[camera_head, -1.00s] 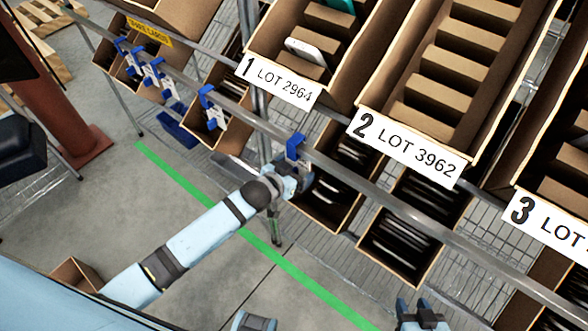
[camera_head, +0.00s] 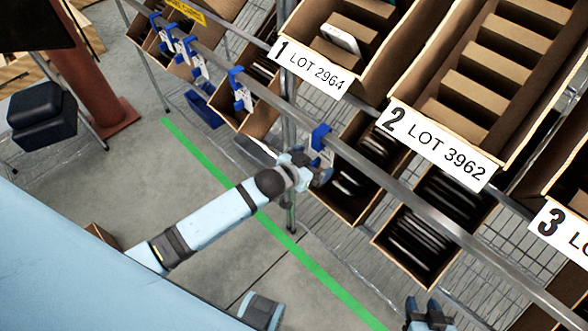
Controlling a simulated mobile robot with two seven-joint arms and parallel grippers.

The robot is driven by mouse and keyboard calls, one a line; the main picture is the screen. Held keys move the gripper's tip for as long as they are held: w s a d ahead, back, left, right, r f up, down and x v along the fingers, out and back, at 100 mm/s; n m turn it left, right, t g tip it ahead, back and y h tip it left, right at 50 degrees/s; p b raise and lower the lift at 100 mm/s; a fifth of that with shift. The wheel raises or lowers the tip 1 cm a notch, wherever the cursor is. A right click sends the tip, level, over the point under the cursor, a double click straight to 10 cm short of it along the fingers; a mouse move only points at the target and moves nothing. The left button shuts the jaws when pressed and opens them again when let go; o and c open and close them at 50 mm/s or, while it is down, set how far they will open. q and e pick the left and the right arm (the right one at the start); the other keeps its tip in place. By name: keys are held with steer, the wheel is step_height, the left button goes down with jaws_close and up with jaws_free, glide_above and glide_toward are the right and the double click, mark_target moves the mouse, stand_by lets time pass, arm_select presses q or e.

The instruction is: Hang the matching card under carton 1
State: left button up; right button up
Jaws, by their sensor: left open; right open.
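Carton 1 (camera_head: 374,22) is a tilted brown box at the upper middle, with a white label (camera_head: 311,68) reading "1 LOT 2964". A pale card-like item (camera_head: 341,40) lies inside it. Below the carton runs a grey rail (camera_head: 390,184) with several blue clips, one of them (camera_head: 320,138) just above my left gripper. My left gripper (camera_head: 318,170) is open beside the rail, partly hidden by its wrist. A flat grey piece (camera_head: 256,151) shows left of it; I cannot tell what it is. My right gripper (camera_head: 428,312) is open and empty at the bottom edge.
Carton 2 (camera_head: 437,138), "LOT 3962", and carton 3 (camera_head: 565,227) stand to the right. Lower boxes (camera_head: 424,228) with dark slots sit behind the rail. A box with a yellow label (camera_head: 187,11) is at the upper left.

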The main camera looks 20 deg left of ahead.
arm_select(q)
steer(key=s+a+r+g+p, duration=0.1)
steer(key=s+p, duration=0.4)
steer(key=s, duration=0.6)
steer(key=s+a+r+n+y+p, duration=0.1)
steer(key=s+r+p, duration=0.2)
steer(key=s, duration=0.8)
steer(key=shift+s+a+r+g+p, duration=0.2)
steer(key=shift+s+g+p, duration=0.2)
steer(key=shift+p, duration=0.45)
